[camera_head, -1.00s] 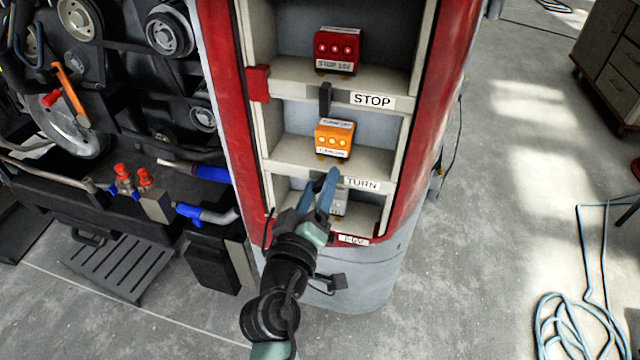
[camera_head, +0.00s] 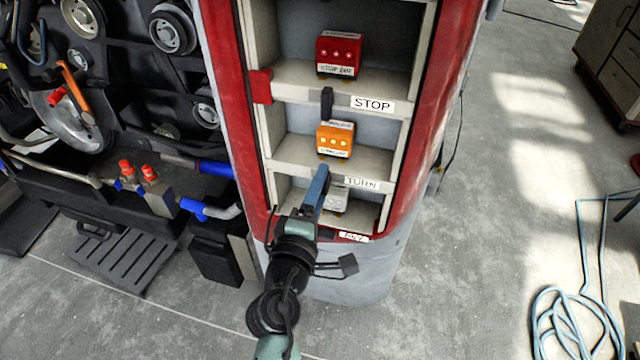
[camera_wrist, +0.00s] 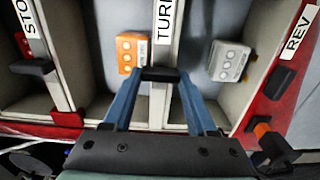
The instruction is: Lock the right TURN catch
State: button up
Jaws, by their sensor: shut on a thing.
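The TURN catch (camera_wrist: 160,74) is a short black bar beside the TURN label in the wrist view. It lies across the pale shelf edge. My gripper (camera_wrist: 158,80) has one blue finger at each end of the bar and is shut on it. In the head view my gripper (camera_head: 321,172) meets the shelf edge just left of the TURN label (camera_head: 361,184), and its fingers hide the catch. The orange TURN unit (camera_head: 335,139) sits upright in the bay above that edge.
Above is the red unit (camera_head: 339,54), with the black STOP catch (camera_head: 327,102) across its shelf edge and a red block (camera_head: 260,84) at the left post. A grey unit (camera_wrist: 229,61) sits in the REV bay below.

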jog(key=shift+f, duration=0.1)
dwell(0.5)
jog(key=o, duration=1.4)
jog(key=shift+c, duration=0.2)
jog(key=shift+s, duration=0.1)
jog(key=b+v, duration=0.2)
jog(key=v, duration=1.1)
